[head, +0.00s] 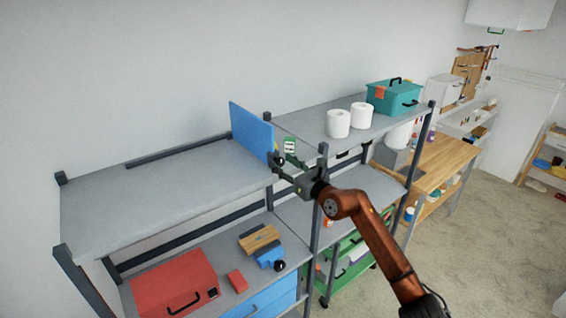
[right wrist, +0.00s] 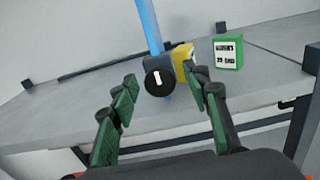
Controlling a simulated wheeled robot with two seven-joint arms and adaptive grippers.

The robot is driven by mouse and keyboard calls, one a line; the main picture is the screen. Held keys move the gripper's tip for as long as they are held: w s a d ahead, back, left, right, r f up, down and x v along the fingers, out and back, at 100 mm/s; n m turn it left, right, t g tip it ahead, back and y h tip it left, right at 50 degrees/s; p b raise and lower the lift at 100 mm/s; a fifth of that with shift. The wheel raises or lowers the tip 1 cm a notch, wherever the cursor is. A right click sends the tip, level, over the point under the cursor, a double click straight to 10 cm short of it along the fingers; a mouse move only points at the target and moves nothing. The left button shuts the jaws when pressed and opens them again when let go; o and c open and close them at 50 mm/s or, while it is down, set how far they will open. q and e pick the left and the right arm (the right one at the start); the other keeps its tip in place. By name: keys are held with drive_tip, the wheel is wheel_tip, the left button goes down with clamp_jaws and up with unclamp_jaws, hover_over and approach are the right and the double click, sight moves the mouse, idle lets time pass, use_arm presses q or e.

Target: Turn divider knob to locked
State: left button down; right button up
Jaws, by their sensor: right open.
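The blue divider panel (head: 250,130) stands upright on the grey top shelf; it shows edge-on in the right wrist view (right wrist: 149,25). The divider knob (right wrist: 159,82) is round and black with a white, nearly vertical mark, at the panel's lower front edge. My right gripper (head: 284,164) is open at that edge, and its arm comes in from the right. In the right wrist view its green-padded fingers stand left and right of the knob, with nothing held. In the head view the gripper hides the knob. My left gripper is not in view.
A yellow block (right wrist: 184,57) sits behind the knob, and a green labelled box (right wrist: 228,53) stands to its right. Farther right on the shelf are two white rolls (head: 338,123) and a teal toolbox (head: 392,97). The shelf left of the panel is bare.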

drive_tip(key=shift+c, duration=0.4)
drive_tip(key=c, duration=1)
drive_tip(key=shift+c, duration=0.2)
